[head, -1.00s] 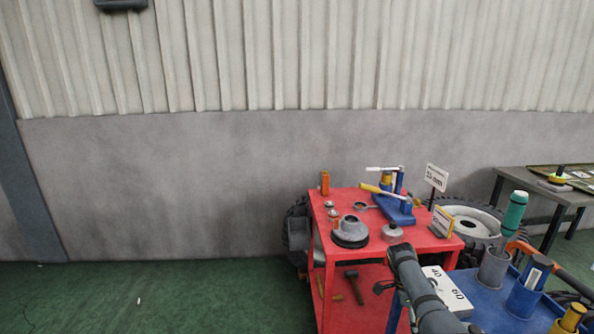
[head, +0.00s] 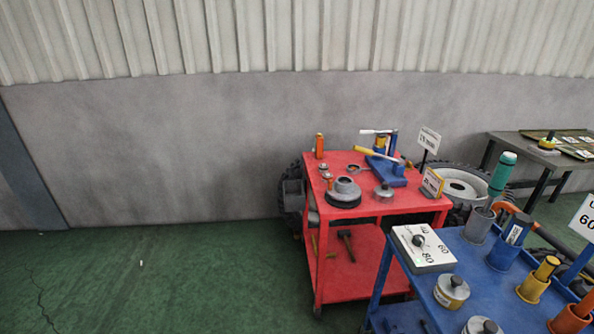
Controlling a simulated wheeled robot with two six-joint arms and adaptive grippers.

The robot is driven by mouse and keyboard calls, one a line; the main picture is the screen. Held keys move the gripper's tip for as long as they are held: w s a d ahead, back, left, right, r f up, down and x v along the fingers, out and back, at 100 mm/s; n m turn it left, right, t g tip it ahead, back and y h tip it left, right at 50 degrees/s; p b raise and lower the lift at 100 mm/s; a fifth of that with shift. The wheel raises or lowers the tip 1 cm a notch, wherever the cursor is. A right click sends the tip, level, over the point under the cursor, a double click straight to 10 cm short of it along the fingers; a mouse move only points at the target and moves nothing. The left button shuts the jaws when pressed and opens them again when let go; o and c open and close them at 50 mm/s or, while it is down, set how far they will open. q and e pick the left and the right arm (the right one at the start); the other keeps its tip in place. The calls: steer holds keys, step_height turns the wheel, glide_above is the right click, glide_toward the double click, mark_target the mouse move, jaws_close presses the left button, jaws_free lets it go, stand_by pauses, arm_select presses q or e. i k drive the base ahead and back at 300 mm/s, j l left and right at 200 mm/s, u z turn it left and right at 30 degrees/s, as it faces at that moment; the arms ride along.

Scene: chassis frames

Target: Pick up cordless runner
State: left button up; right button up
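No tool in the head view is clearly marked as the cordless runner. A teal tool (head: 502,174) stands tilted in a grey cup (head: 477,224) on the blue cart (head: 458,250) at the right. An orange curved part (head: 507,207) with a dark bar shows behind that cup; I cannot tell what it belongs to. Neither of my grippers is in view.
The blue cart also holds a white dial box (head: 423,248), a blue cup (head: 504,252), yellow holders (head: 534,287) and round canisters (head: 451,291). Green floor (head: 180,285) at left is clear.

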mark_target(507, 161)
steer(key=z, duration=1.4)
steer(key=i+j+u, duration=0.3)
steer(key=i+j, duration=0.2)
steer(key=j, duration=0.2)
steer(key=i+j+u, duration=0.35)
steer(key=i+j, duration=0.2)
